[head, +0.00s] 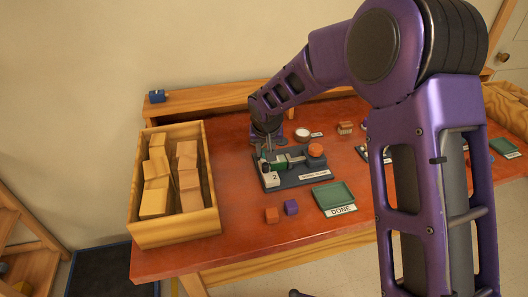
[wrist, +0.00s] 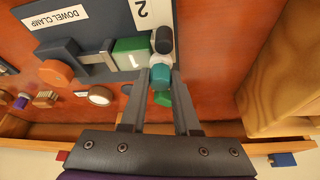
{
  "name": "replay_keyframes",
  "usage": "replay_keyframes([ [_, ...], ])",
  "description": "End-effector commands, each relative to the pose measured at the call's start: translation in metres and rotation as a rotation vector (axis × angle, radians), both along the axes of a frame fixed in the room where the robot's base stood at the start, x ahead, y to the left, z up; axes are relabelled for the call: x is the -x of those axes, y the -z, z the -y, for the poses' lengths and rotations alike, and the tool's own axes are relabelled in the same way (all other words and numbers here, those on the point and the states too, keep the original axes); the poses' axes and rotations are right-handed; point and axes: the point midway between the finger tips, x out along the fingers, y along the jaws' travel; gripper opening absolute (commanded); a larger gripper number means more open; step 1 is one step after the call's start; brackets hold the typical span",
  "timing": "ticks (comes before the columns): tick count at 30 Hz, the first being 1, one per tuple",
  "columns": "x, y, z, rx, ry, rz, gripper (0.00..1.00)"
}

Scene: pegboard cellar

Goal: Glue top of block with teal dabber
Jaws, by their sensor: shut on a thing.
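My gripper (wrist: 160,80) is shut on the teal dabber (wrist: 160,76), which shows a teal body, a pale collar and a dark end. In the head view my gripper (head: 267,150) hangs over the clamp plate. I cannot tell whether the dabber touches the block. The dark base plate (head: 292,182) bears a white label 2 and a DOWEL CLAMP label. An orange knob (head: 316,150) is at the clamp's right end.
A wooden crate (head: 140,195) of wooden blocks stands on the left. A green DONE tray (head: 333,195), an orange cube (head: 271,215) and a purple cube (head: 291,207) lie in front. A round white-topped item (head: 302,134) is behind the clamp.

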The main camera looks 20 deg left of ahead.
Motion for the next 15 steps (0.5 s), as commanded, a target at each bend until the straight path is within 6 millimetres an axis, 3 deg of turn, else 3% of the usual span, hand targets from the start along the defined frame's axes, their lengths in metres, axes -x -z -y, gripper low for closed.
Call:
replay_keyframes([
  [1,-0.002,-0.019,0.001,-0.002,0.001,0.005,0.0],
  [15,-0.002,-0.058,0.006,-0.001,0.004,0.004,0.0],
])
